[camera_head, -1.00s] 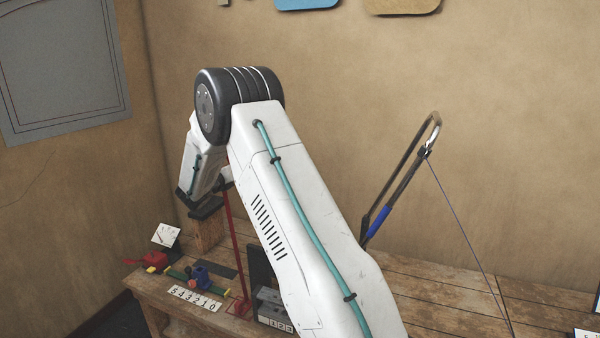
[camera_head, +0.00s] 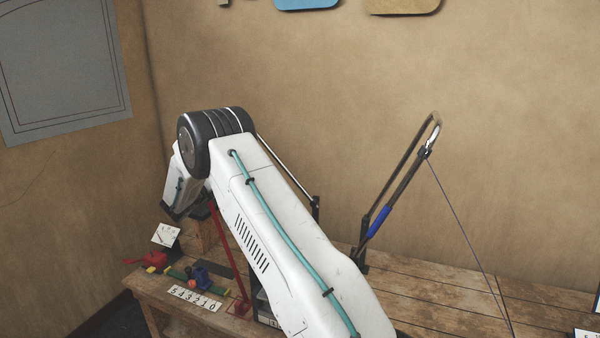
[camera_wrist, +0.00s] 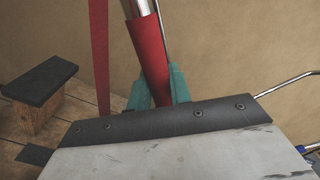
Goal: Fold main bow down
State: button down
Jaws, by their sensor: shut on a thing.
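In the wrist view, a chrome tube with a red sleeve (camera_wrist: 150,62) stands between the teal fingers of my gripper (camera_wrist: 160,88). The fingers are closed around the sleeve. It looks like the grip of the main bow, though most of that bow is hidden. In the head view, my gripper (camera_head: 177,215) is low at the left end of the bench, its fingers hidden. A chrome rod (camera_head: 286,166) slopes down to a black bracket behind my arm; I cannot tell whether it belongs to the same bow.
A second bow with a blue grip (camera_head: 379,221) stands tilted up at right, a thin cord running from its top. A red bar (camera_head: 229,250) slants up from the bench (camera_head: 450,295). A number strip (camera_head: 195,299) and small coloured parts lie at left. A dark-topped wooden block (camera_wrist: 35,85) stands nearby.

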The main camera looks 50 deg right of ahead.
jog(key=shift+w+a+f, duration=0.15)
jog(key=shift+w+f, duration=0.3)
jog(key=shift+f, duration=0.2)
jog(key=shift+w+a+f+n, duration=0.25)
jog(key=shift+w+f+n, duration=0.35)
jog(key=shift+w+f, duration=0.2)
jog(key=c, duration=1.2)
grip_release()
jog(key=v, duration=0.7)
jog(key=shift+s+a, duration=0.2)
jog(key=shift+a, duration=0.15)
